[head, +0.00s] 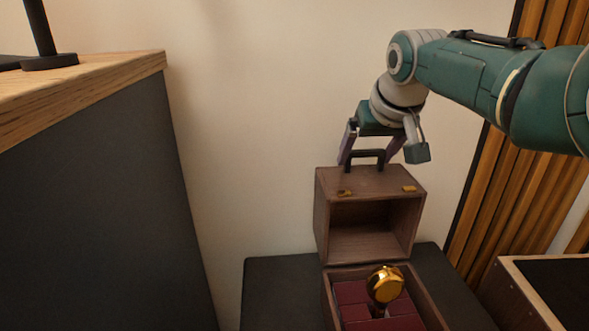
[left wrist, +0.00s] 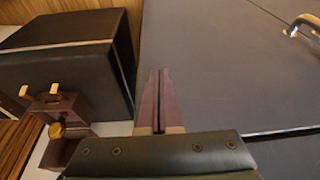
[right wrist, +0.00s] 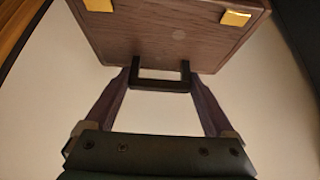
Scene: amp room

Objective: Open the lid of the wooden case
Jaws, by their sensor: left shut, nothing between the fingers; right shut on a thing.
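The wooden case is open, its brown lid (head: 322,218) standing upright at the back of the lower box (head: 432,308). The lid's hollow inside faces the head camera, and two brass catches show on its edge. My right gripper (head: 366,158) is above the lid, its fingers shut on the two ends of the black handle (head: 365,153). The handle (right wrist: 160,84) also shows between the fingers in the right wrist view. A golden-topped object (head: 385,285) stands in the red-lined box. My left gripper (left wrist: 158,72) is shut and empty, away from the case, which shows at the left wrist view's left (left wrist: 58,108).
The case stands on a dark surface (head: 285,285). A tall dark cabinet with a wooden top (head: 100,90) is at the left. A wood-edged dark box (head: 510,285) is at the lower right, near a slatted wooden panel (head: 500,190). A pale wall is behind.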

